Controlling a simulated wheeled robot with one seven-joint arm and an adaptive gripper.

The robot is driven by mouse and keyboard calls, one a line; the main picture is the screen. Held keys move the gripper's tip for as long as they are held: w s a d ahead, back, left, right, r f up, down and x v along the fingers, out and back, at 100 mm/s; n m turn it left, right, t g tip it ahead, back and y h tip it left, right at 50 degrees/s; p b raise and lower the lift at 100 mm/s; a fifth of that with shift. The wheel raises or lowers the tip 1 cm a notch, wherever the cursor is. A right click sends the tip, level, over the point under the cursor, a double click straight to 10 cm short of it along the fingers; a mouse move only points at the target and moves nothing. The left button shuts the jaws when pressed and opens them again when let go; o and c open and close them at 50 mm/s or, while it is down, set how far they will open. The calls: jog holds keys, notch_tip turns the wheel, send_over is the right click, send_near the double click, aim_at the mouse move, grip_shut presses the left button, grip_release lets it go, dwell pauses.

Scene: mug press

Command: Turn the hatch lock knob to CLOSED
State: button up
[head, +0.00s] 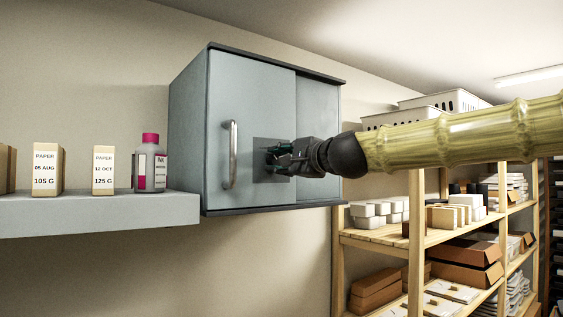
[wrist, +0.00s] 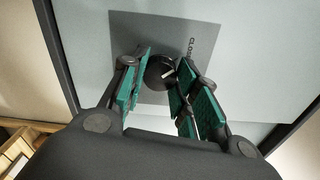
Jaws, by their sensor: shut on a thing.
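The hatch (head: 212,110) is a grey wall cabinet with a vertical metal handle (head: 231,155) on its front; its door panel looks shut. A dark square plate (head: 259,150) sits right of the handle. The wrist view shows this plate (wrist: 125,35) with the word CLOSED (wrist: 191,42), turned sideways, and a round black knob (wrist: 157,70) with a white pointer line. My gripper (wrist: 160,78) is around the knob, its green-padded fingers on either side, shut on it. In the head view my gripper (head: 275,155) covers most of the knob. The pointer's exact setting is hard to tell.
A grey shelf (head: 100,218) at left holds paper boxes (head: 48,169) and a pink-capped bottle (head: 150,165). A wooden rack (head: 415,250) with cartons and white bins stands at right, below and behind my arm. The wall below the hatch is clear.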

jog(key=o, duration=1)
jog(key=shift+o, duration=0.2)
jog(key=v, duration=1.2)
jog(key=shift+f, duration=0.1)
